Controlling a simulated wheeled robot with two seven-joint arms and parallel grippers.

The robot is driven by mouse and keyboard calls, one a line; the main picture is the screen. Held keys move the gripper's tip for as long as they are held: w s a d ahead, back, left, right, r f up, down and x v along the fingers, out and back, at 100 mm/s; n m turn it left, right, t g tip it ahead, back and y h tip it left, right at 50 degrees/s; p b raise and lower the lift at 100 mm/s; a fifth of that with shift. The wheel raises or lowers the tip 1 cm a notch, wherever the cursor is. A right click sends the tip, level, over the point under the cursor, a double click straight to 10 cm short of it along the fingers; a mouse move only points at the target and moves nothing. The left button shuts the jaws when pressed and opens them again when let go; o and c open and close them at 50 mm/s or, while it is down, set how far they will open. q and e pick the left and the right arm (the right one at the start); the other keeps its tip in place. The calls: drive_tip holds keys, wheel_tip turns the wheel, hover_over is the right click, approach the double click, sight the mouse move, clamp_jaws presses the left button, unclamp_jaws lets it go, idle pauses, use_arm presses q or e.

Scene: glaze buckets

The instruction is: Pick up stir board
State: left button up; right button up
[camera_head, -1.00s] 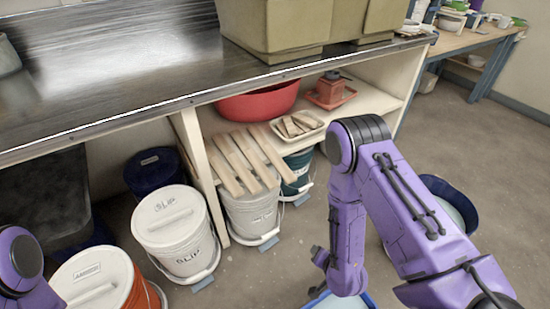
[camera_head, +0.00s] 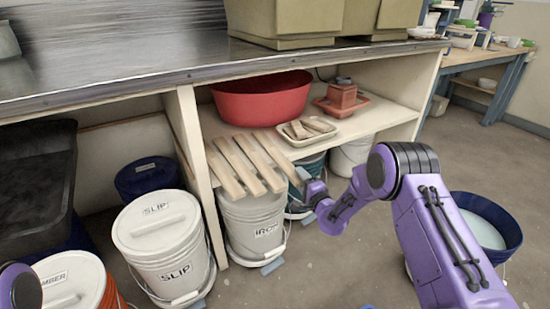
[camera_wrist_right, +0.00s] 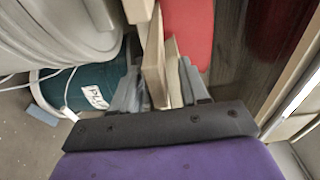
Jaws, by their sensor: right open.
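Several pale wooden stir boards (camera_head: 232,163) lie side by side, reaching from the shelf edge over the white bucket marked IRON (camera_head: 254,222). My right gripper (camera_head: 304,184) is at the near end of the rightmost board. In the right wrist view, my right gripper (camera_wrist_right: 160,88) is open, with a pale board (camera_wrist_right: 153,65) between its fingers. A second pale strip shows beside it, close to the other finger. Whether the fingers touch the wood I cannot tell. My left gripper is out of view; only a purple left arm part shows at the lower left.
A red basin (camera_head: 262,98), a tray of wood pieces (camera_head: 307,131) and a terracotta block (camera_head: 341,96) sit on the shelf. The SLIP bucket (camera_head: 163,245) stands left of the IRON bucket. A dark blue tub (camera_head: 490,225) stands right on open floor.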

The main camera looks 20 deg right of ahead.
drive_tip(key=w, duration=0.3)
drive_tip(key=shift+a+f, duration=0.1)
drive_tip(key=shift+s, duration=0.1)
clamp_jaws()
